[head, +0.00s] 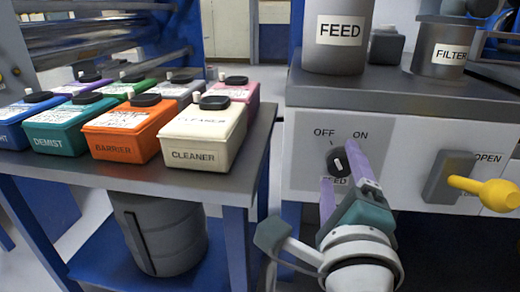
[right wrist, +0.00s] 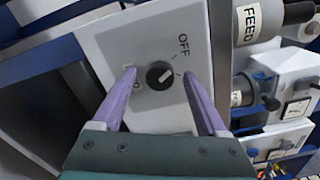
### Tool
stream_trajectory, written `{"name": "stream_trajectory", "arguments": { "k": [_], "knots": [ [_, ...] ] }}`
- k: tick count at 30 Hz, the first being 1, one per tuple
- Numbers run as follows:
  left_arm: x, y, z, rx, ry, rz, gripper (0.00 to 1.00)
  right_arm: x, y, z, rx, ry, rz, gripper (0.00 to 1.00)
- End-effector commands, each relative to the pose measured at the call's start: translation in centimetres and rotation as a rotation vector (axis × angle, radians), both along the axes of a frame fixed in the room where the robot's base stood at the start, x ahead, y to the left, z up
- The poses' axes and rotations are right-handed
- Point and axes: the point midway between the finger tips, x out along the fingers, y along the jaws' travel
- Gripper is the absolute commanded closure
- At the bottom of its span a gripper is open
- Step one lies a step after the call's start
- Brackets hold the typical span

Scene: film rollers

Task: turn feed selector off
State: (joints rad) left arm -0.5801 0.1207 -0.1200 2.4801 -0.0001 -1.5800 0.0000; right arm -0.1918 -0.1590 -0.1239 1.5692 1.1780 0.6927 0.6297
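The feed selector (head: 337,161) is a round black knob with a white mark, on a light grey panel (head: 305,150). OFF is printed above left of it, ON above right, FEED below. It also shows in the right wrist view (right wrist: 158,76), where its white mark slants; I cannot tell for sure which label it points to. My right gripper (head: 340,172) has purple fingers, open, one on each side of the knob. In the right wrist view its fingers (right wrist: 160,78) are wide apart, with gaps to the knob. One finger hides ON there. My left gripper is not in view.
A yellow-handled lever (head: 484,191) marked OPEN sticks out at the right. The FEED cylinder (head: 337,38) and FILTER pot (head: 440,50) stand on the ledge above.

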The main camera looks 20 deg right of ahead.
Motion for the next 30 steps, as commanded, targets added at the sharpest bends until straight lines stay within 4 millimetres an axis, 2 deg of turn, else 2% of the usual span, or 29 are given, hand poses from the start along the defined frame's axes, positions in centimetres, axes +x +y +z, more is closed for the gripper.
{"name": "stream_trajectory", "arguments": {
  "k": [8,11,21,25,30],
  "knots": [
    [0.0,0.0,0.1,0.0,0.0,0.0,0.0,-0.3,0.1,0.0,0.0,0.001,0.0,0.24],
    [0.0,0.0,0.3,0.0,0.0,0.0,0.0,-1.2,0.8,0.0,0.001,0.003,0.001,0.24],
    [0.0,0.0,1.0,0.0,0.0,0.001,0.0,-6.9,4.2,0.0,0.002,0.003,0.0,0.24],
    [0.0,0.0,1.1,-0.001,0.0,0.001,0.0,-8.1,4.9,0.0,0.002,0.001,0.0,0.24],
    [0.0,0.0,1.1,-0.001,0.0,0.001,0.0,-8.5,5.2,0.0,0.0,-0.001,0.0,0.24]
  ]
}}
